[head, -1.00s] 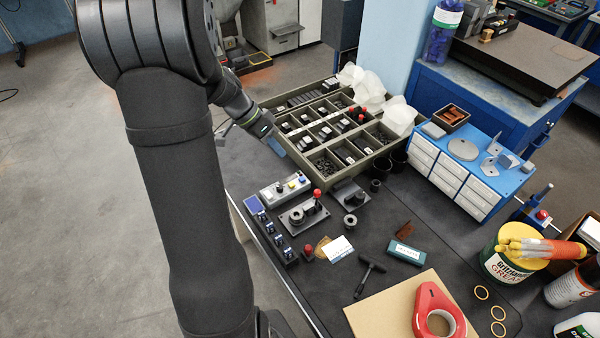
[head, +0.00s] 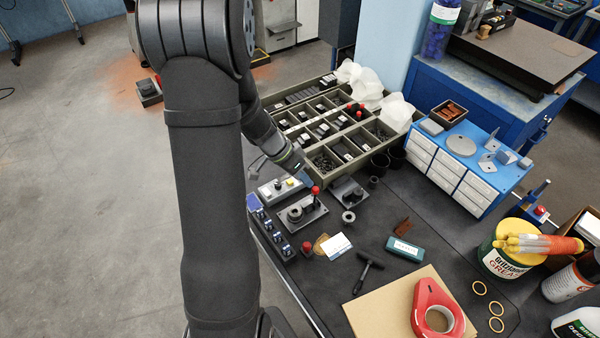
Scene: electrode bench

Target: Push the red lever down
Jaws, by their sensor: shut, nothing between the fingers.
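The red-knobbed lever (head: 315,191) stands upright on a small grey base plate (head: 322,211), beside a round dark fitting (head: 295,214). My gripper (head: 305,175) is just above and to the left of the red knob in the picture. It is shut and empty. Its fingertips are small and partly lost against the dark bench, and I cannot tell if they touch the knob.
A control box with a yellow button (head: 290,183) and a row of blue switches (head: 270,227) stand left of the lever. A divided parts tray (head: 370,153) lies behind. A black T-handle tool (head: 366,272) and a white card (head: 335,246) lie in front.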

